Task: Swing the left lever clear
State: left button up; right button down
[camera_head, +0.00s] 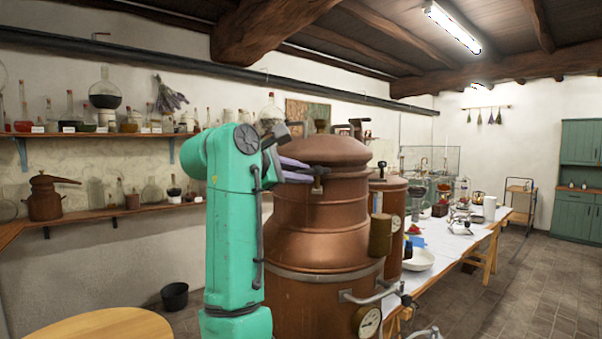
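A large copper still (318,215) with a domed lid (325,150) stands in the middle of the view. A small dark lever or clamp (318,182) sits at the front left of the lid's rim.
A pressure gauge (367,320) and a pipe with a valve (372,297) stick out at the still's lower right. A long white-topped table (455,240) with glassware runs behind on the right. A round wooden table top (100,328) is at lower left. Shelves of flasks line the left wall.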

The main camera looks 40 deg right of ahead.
jog(key=shift+w+d+m+g+p, duration=0.1)
jog(key=shift+w+m+g+p, duration=0.15)
jog(key=shift+m+g+p, duration=0.75)
jog(key=shift+w+d+m+g+p, duration=0.15)
jog(key=shift+m+g+p, duration=0.4)
jog(key=shift+g+p, duration=0.9)
jog(key=shift+w+d+m+g+p, duration=0.1)
jog(key=shift+w+m+g+p, duration=0.2)
jog(key=shift+m+g+p, duration=0.9)
jog(key=shift+n+t+p, duration=0.35)
jog(key=shift+t+p, duration=0.1)
jog(key=c, duration=1.1)
grip_release()
